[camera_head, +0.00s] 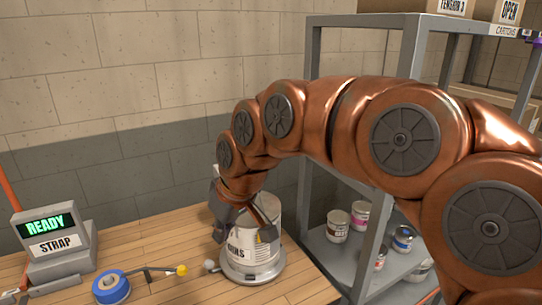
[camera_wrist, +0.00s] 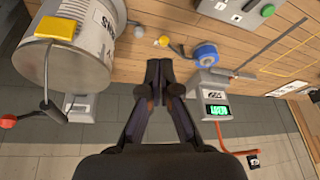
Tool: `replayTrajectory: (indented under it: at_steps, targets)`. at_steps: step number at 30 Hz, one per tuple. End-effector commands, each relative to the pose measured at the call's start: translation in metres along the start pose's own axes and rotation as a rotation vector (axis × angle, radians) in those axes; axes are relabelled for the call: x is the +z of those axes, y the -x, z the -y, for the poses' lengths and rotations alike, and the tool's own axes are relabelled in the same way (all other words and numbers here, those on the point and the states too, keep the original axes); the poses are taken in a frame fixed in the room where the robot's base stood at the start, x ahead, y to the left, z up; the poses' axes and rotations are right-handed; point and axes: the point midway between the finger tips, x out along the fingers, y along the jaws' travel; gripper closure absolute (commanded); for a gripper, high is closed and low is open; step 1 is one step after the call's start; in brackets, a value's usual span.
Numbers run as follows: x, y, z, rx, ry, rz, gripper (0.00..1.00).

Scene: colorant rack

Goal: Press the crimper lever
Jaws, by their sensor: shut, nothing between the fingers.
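A short dark lever with a yellow knob (camera_head: 182,270) projects right from beside a blue tape roll (camera_head: 110,287) on the bench. The yellow knob also shows in the wrist view (camera_wrist: 163,41), just beyond my fingertips. I cannot tell for sure whether this is the crimper lever. A small grey knob (camera_head: 210,265) sits right of it; a red ball knob (camera_wrist: 8,121) shows at the wrist view's left edge. My gripper (camera_wrist: 166,72) is shut and empty, pointing down beside the white can (camera_head: 266,245); contact with a lever is not visible.
The can stands on a round grey base (camera_head: 254,276) close to my wrist. A grey unit (camera_head: 58,245) reading "READY" and "STRAP" stands at left. A grey shelf rack (camera_head: 385,160) with several small cans rises at right. Bare wood (camera_head: 170,230) lies behind the yellow-knobbed lever.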

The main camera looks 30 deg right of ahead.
Motion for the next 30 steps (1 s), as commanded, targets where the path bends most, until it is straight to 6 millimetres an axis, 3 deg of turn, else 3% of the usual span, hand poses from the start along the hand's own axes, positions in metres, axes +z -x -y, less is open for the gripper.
replayTrajectory:
  at_steps: [1,3,5,9,15,18,23,30]
  targets:
    - [-0.025,0.003,-0.017,0.001,0.005,-0.061,1.00]
    - [-0.056,0.012,-0.043,0.011,0.013,-0.144,1.00]
    - [-0.079,0.020,-0.068,0.023,0.013,-0.210,1.00]
    - [-0.119,0.038,-0.139,0.079,-0.007,-0.353,1.00]
    - [-0.139,0.059,-0.239,0.182,-0.062,-0.487,1.00]
    - [-0.139,0.064,-0.274,0.222,-0.085,-0.519,1.00]
    - [-0.137,0.069,-0.300,0.257,-0.101,-0.543,1.00]
    - [-0.136,0.070,-0.302,0.260,-0.102,-0.545,1.00]
